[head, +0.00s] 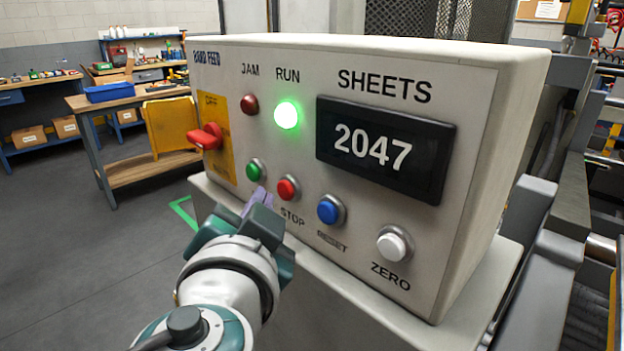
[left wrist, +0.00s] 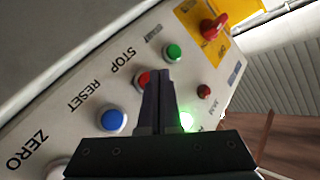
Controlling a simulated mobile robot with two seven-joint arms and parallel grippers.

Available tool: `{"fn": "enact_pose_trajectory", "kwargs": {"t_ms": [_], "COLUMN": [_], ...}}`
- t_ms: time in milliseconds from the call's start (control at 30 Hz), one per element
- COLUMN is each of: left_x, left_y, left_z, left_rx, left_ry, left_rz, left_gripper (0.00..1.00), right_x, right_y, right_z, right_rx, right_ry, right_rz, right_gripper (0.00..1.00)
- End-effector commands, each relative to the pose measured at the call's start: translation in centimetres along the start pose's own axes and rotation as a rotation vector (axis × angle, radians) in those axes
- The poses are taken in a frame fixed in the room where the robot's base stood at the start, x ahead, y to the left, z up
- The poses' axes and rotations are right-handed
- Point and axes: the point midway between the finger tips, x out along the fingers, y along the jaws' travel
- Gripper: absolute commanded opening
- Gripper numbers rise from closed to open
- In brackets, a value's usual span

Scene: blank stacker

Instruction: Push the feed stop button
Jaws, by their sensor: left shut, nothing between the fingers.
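The feed control box (head: 490,90) has a row of buttons along its lower front. The red STOP button (head: 288,188) sits between a green button (head: 256,170) and the blue RESET button (head: 330,210). My left gripper (head: 262,196) is shut and empty, its tips just in front of the panel, below and left of the STOP button. In the left wrist view my shut fingers (left wrist: 161,75) partly cover the red STOP button (left wrist: 142,78). I cannot tell whether they touch it. The green RUN light (head: 286,115) is lit. My right gripper is not in view.
A red rotary switch (head: 207,136) sticks out at the panel's left. The white ZERO button (head: 394,244) is at the right, below the display (head: 385,148) reading 2047. The red JAM lamp (head: 249,104) looks unlit. A workbench (head: 130,100) stands behind, left, with open floor before it.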

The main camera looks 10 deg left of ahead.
Motion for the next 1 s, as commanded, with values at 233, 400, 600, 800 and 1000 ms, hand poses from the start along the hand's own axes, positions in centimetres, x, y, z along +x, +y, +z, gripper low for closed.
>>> {"fn": "enact_pose_trajectory", "kwargs": {"t_ms": [233, 400, 600, 800, 1000], "left_x": [0.5, 0.6, 0.6, 0.7, 0.9], "left_y": [0.5, 0.4, 0.4, 0.5, 0.7], "left_z": [-0.2, -0.5, -0.5, -0.5, -0.6], "left_rx": [-0.003, 0.0, 0.0, 0.0, -0.001], "left_ry": [0.0, 0.0, 0.0, 0.0, 0.0], "left_rz": [0.0, 0.0, 0.0, 0.0, -0.001], "left_gripper": [0.0, 0.0, 0.0, 0.0, 0.0], "right_x": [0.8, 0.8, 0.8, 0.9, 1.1], "right_y": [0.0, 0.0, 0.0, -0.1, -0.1], "right_z": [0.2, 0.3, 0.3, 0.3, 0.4], "right_rx": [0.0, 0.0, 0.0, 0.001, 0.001], "right_ry": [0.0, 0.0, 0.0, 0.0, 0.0], "right_rz": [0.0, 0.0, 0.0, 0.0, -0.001], "right_gripper": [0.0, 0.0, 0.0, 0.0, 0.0]}}
